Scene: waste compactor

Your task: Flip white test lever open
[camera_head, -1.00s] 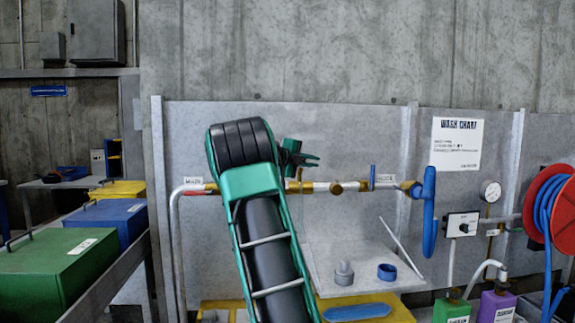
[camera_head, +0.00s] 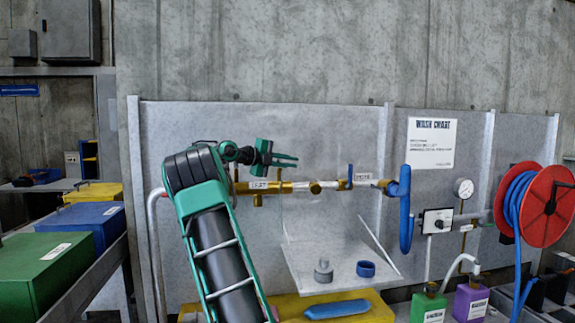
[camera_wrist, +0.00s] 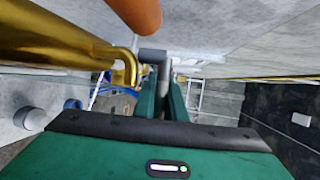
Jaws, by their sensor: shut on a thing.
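A horizontal pipe with brass fittings and a white section (camera_head: 318,187) runs along the grey back panel in the head view. My gripper (camera_head: 285,161) is just above its left brass part, with green fingers pointing right. In the wrist view my gripper (camera_wrist: 168,100) is shut on a grey, bent bar (camera_wrist: 153,56) that runs between the fingers. This bar appears to be the test lever, though it looks grey there. I cannot make out a white lever in the head view. The brass pipe (camera_wrist: 50,40) passes at left in the wrist view.
A blue lever (camera_head: 350,177) and a blue handwheel (camera_head: 405,210) are on the pipe to the right. An orange cylinder (camera_wrist: 136,12) is close at the top of the wrist view. A grey shelf (camera_head: 340,262) holding a blue ring (camera_head: 366,268) is below.

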